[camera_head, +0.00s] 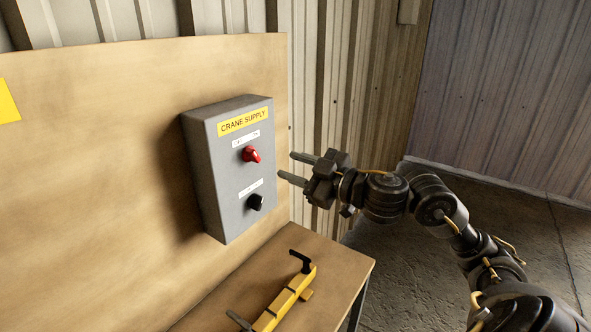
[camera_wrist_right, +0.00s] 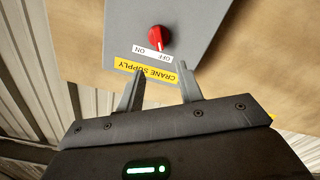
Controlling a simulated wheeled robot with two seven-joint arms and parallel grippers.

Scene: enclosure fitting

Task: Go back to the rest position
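My right gripper (camera_head: 286,167) is open and empty, a little to the right of the grey "CRANE SUPPLY" box (camera_head: 228,180) on the wooden panel. Its two fingers (camera_wrist_right: 158,88) show apart in the right wrist view, with nothing between them. The red knob (camera_head: 251,154) on the box's front stands clear of the fingers; it also shows in the right wrist view (camera_wrist_right: 159,38), its pointer towards the "OFF" end of its label. A black knob (camera_head: 255,201) sits lower on the box. My left gripper is in neither view.
A wooden shelf (camera_head: 338,262) juts out below the box. A yellow tool-like object with a black handle (camera_head: 288,299) lies on it. A corrugated metal wall (camera_head: 340,60) stands behind. The concrete floor (camera_head: 530,220) at the right is clear apart from my right arm above it.

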